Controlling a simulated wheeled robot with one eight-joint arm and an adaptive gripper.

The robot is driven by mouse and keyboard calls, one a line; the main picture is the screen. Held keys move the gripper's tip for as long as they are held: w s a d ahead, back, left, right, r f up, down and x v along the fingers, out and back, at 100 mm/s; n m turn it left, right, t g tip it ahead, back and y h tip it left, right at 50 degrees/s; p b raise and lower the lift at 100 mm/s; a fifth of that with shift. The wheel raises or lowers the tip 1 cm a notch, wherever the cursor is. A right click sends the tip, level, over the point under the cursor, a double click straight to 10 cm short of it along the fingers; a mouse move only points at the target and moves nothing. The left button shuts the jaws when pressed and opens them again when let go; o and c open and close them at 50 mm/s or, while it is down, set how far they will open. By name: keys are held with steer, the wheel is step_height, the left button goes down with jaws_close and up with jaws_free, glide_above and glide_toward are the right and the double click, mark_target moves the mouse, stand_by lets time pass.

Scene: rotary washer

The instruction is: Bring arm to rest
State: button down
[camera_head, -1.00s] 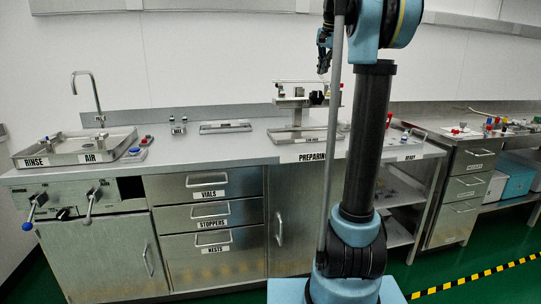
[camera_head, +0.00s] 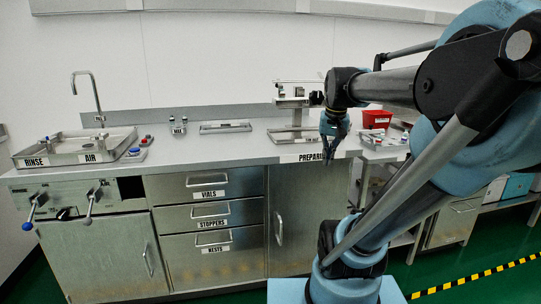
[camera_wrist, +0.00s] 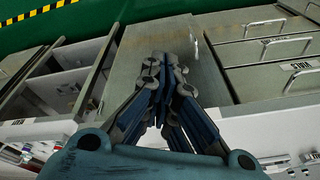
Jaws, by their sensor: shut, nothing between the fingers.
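My gripper (camera_head: 331,158) points down in front of the counter's front edge, near the PREPARING label (camera_head: 311,156). Its fingers are together and hold nothing. In the wrist view my gripper (camera_wrist: 163,60) shows with its fingertips closed over the cabinet front. My arm reaches from the base at lower right, bends at the upper right and comes back left to the gripper.
The steel counter (camera_head: 240,146) carries a rinse basin (camera_head: 75,150) at left and a raised device (camera_head: 292,100) behind the gripper. A red bin (camera_head: 377,119) stands right of the gripper. Drawers (camera_head: 208,183) line the front. Green floor (camera_head: 440,285) lies in front.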

steer(key=s+f+n, duration=0.2)
steer(key=s+f, duration=1.1)
steer(key=f, duration=0.4)
steer(key=shift+n+g, duration=0.3)
steer(key=shift+w, duration=0.1)
steer(key=shift+w+f, duration=0.25)
steer(key=shift+w, duration=0.2)
